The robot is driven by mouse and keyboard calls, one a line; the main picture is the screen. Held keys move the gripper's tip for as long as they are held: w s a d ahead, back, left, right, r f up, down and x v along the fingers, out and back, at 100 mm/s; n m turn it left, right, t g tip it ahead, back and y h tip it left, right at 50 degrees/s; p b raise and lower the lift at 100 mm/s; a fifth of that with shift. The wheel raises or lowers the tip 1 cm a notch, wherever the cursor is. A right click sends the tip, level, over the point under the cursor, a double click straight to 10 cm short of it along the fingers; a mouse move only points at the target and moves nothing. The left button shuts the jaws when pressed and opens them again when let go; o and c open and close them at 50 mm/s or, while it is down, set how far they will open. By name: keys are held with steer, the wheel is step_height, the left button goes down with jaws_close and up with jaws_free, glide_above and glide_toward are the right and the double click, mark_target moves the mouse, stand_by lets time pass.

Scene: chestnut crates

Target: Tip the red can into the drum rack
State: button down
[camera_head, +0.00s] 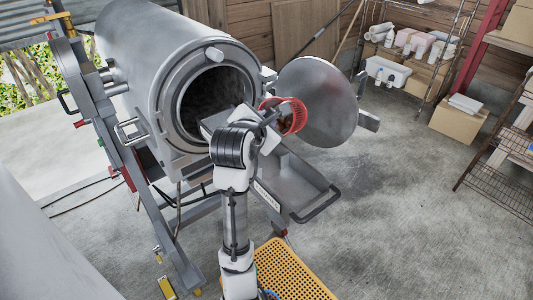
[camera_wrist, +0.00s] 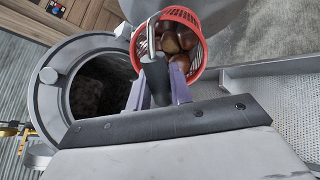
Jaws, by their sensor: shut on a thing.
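The red can (camera_head: 299,113) is a slotted red basket with brown chestnuts (camera_wrist: 176,38) inside; it also shows in the wrist view (camera_wrist: 199,55). A metal bracket (camera_wrist: 150,30) joins it to a dark handle (camera_wrist: 157,80). My gripper (camera_head: 270,118) is shut on this handle, between its purple fingers in the wrist view (camera_wrist: 160,90). The can is held up, to the right of the round open mouth of the steel drum (camera_head: 165,60). The drum's dark opening shows in the wrist view (camera_wrist: 68,90). Any rack inside it is too dark to make out.
The drum's round door (camera_head: 330,95) stands open just behind and right of the can. A metal tray (camera_head: 295,185) sits below the mouth. A yellow perforated crate (camera_head: 290,270) is at the bottom. Shelves (camera_head: 430,50) and boxes stand at the back right; floor between is clear.

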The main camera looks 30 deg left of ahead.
steer(key=shift+s+f+t+b, duration=0.25)
steer(key=shift+f+t+b, duration=0.25)
steer(key=shift+b, duration=0.3)
steer(key=shift+s+f+t+b, duration=0.2)
steer(key=shift+f+t+b, duration=0.25)
steer(key=shift+b, duration=0.3)
